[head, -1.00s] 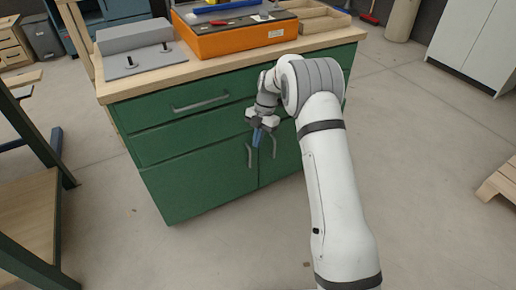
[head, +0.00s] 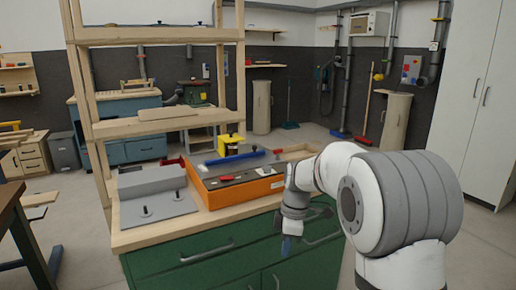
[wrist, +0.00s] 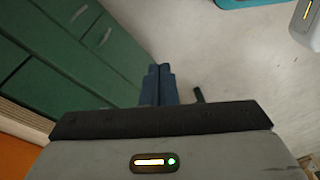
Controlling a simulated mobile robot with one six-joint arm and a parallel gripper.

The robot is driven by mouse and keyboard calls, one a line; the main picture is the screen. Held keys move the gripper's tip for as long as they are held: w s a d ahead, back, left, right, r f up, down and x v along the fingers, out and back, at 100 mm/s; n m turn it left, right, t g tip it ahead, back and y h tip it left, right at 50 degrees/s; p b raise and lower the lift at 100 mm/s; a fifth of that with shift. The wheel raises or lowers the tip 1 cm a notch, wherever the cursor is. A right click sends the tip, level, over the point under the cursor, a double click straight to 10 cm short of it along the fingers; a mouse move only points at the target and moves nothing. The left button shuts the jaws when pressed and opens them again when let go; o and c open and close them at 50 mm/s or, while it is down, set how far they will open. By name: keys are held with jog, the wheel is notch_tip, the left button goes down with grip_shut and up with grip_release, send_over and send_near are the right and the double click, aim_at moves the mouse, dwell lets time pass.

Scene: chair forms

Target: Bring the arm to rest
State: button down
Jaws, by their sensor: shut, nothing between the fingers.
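My arm reaches out at the right of the head view, with its white and grey links in front of the green cabinet (head: 215,270). My gripper (head: 286,247) hangs pointing down before the cabinet's front, below the worktop edge. In the wrist view its blue fingers (wrist: 159,84) lie side by side, shut with nothing between them. The cabinet's green doors and drawers (wrist: 70,45) show at the left of the wrist view, apart from the fingers.
On the worktop stand an orange box (head: 240,190) and a grey plate with black knobs (head: 155,208). A wooden shelf frame (head: 160,36) rises behind. A white locker (head: 480,100) stands at the right. Open floor (wrist: 215,60) lies beyond the fingers.

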jog(key=s+d+r+m+t+p, duration=0.1)
jog(key=s+r+m+p, duration=0.3)
jog(key=s, duration=0.4)
jog(key=s+d+r+m+t+h+p, duration=0.1)
jog(key=s+d+r+m+p, duration=0.3)
jog(key=s+r+m, duration=0.3)
jog(key=s+d+r+m+t+p, duration=0.1)
jog(key=s+d+r+m+p, duration=0.1)
jog(key=s+r+m+p, duration=0.4)
jog(key=s+r, duration=0.2)
jog(key=s, duration=0.1)
jog(key=shift+s+d+r, duration=0.2)
jog(key=shift+s+d, duration=0.05)
jog(key=shift+s, duration=0.15)
